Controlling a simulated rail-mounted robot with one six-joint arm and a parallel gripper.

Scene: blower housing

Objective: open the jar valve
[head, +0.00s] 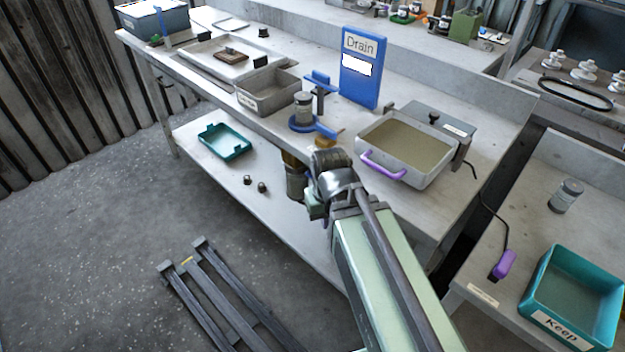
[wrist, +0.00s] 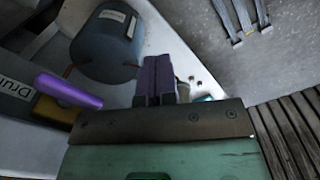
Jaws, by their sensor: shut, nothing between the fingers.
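A clear jar with a grey lid (head: 303,106) stands on a round blue base (head: 301,125) near the bench's front edge. A blue arm (head: 326,131) reaches right from beside it, above a brass-coloured part (head: 324,142). I cannot tell which part is the jar valve. In the wrist view, a purple bar (wrist: 68,90) lies left of my gripper, by a yellow block (wrist: 55,110). My gripper (wrist: 157,62) is shut and empty, its purple fingers apart from the bar.
A dark labelled drum (wrist: 108,42) is close to my fingers. A blue Drain sign (head: 361,68) and a tray with a purple handle (head: 381,165) stand on the bench. A teal tray (head: 224,141) sits on the lower shelf. Open floor lies to the left.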

